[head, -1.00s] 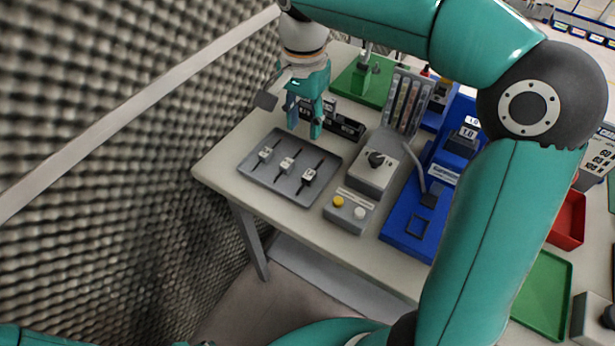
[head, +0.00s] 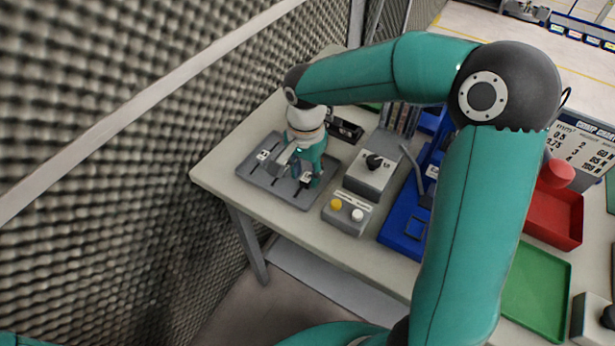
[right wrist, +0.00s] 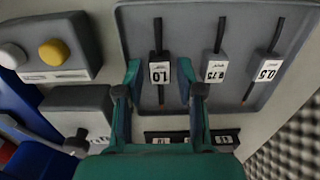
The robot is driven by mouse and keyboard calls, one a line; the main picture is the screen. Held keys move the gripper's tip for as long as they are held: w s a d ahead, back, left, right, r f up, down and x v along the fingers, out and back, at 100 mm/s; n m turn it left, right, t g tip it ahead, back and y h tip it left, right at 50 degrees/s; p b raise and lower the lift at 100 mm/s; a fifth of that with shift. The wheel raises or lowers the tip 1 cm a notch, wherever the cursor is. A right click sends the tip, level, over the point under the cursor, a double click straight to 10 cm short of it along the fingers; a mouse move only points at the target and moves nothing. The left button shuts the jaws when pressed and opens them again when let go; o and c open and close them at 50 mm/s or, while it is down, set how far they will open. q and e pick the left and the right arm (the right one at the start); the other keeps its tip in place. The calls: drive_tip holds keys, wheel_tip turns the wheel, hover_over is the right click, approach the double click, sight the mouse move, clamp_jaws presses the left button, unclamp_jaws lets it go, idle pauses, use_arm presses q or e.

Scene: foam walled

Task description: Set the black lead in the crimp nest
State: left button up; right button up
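Three black leads lie side by side on a grey tray (head: 250,168), each with a white tag. In the right wrist view the tags show 1.0 (right wrist: 160,73), 0.75 (right wrist: 215,71) and 0.5 (right wrist: 267,70). My right gripper (head: 300,178) is low over the tray, pointing down. In the right wrist view its open fingers (right wrist: 160,78) stand either side of the 1.0 lead, with a gap to its block. In the head view the gripper hides part of the leads. A blue fixture (head: 402,238) stands to the right; I cannot make out the nest. My left gripper is out of view.
A grey box with a black knob (head: 372,172) and a button box (head: 346,215) with yellow and white buttons stand right of the tray. A red bin (head: 553,215) and green tray (head: 538,290) lie farther right. A foam wall (head: 90,220) borders the left.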

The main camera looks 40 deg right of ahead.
drive_tip(key=shift+f, duration=0.65)
clamp_jaws()
drive_tip(key=shift+r, duration=0.1)
